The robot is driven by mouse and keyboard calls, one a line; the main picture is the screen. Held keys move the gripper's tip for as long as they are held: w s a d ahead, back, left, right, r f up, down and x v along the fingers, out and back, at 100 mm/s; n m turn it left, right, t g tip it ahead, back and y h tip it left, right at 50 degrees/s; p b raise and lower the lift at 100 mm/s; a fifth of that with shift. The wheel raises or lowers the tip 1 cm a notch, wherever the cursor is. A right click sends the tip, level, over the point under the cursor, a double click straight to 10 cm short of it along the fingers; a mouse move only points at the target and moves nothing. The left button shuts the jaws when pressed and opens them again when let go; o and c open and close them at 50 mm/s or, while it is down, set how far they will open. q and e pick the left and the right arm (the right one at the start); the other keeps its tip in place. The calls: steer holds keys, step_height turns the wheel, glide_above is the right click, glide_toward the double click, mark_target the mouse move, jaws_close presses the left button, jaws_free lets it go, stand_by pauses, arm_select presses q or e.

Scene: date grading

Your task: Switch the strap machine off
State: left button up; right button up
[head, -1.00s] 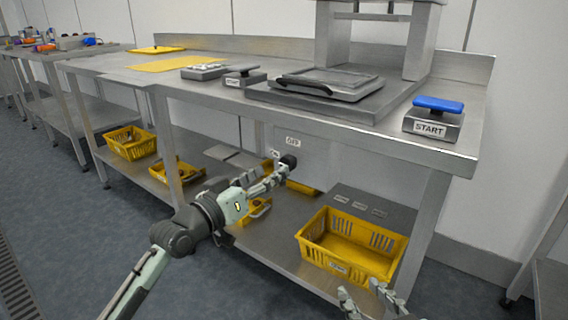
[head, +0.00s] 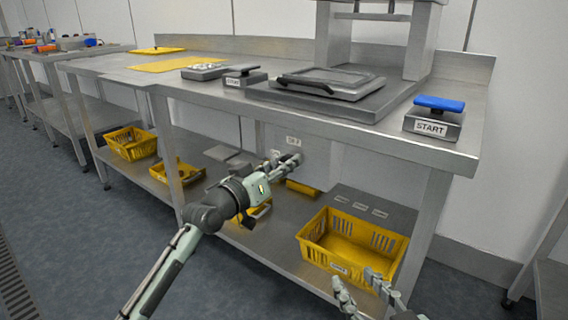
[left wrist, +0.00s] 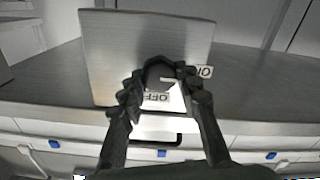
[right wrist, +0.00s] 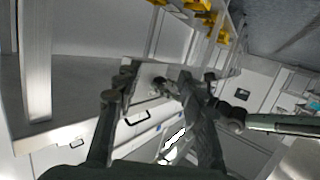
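The strap machine's switch panel (head: 318,160) is a grey plate under the worktop. In the left wrist view its dark round knob (left wrist: 158,62) sits between my left gripper's fingertips (left wrist: 161,84). An OFF label (left wrist: 155,97) shows below the knob and an ON label (left wrist: 205,72) to its right. In the head view my left gripper (head: 288,160) covers the knob. The fingers are on both sides of it; whether they press on it I cannot tell. My right gripper (head: 358,284) is open and empty, low in front of a yellow crate; it also shows in the right wrist view (right wrist: 158,82).
The worktop (head: 390,140) overhangs the panel. A blue-topped START button box (head: 433,124) stands at its right end. On the lower shelf are a yellow crate (head: 386,272) and smaller yellow bins (head: 130,146). The floor at the left is clear.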

arm_select(q)
steer(key=c, duration=0.4)
arm_select(e)
steer(key=shift+f, duration=0.15)
steer(key=s+d+f+m+g+h+p, duration=0.2)
steer(key=s+d+f+g+h+p, duration=0.35)
steer(key=s+d+f+g, duration=0.75)
arm_select(q)
steer(key=shift+s+d+f+m+p, duration=0.1)
steer(key=shift+m+p, duration=0.2)
steer(key=shift+m, duration=2.7)
steer(key=shift+s+d+f+m+p, duration=0.1)
steer(key=shift+m+p, duration=0.2)
steer(key=shift+m, duration=2.7)
steer(key=shift+d+m+p, duration=0.1)
steer(key=shift+m+p, duration=0.2)
steer(key=shift+m, duration=2.7)
arm_select(e)
step_height(320, 180, down, 6)
steer(key=d+t, duration=0.1)
steer(key=d, duration=0.1)
steer(key=shift+w+t, duration=0.3)
steer(key=shift+w, duration=0.05)
steer(key=shift+f, duration=0.1)
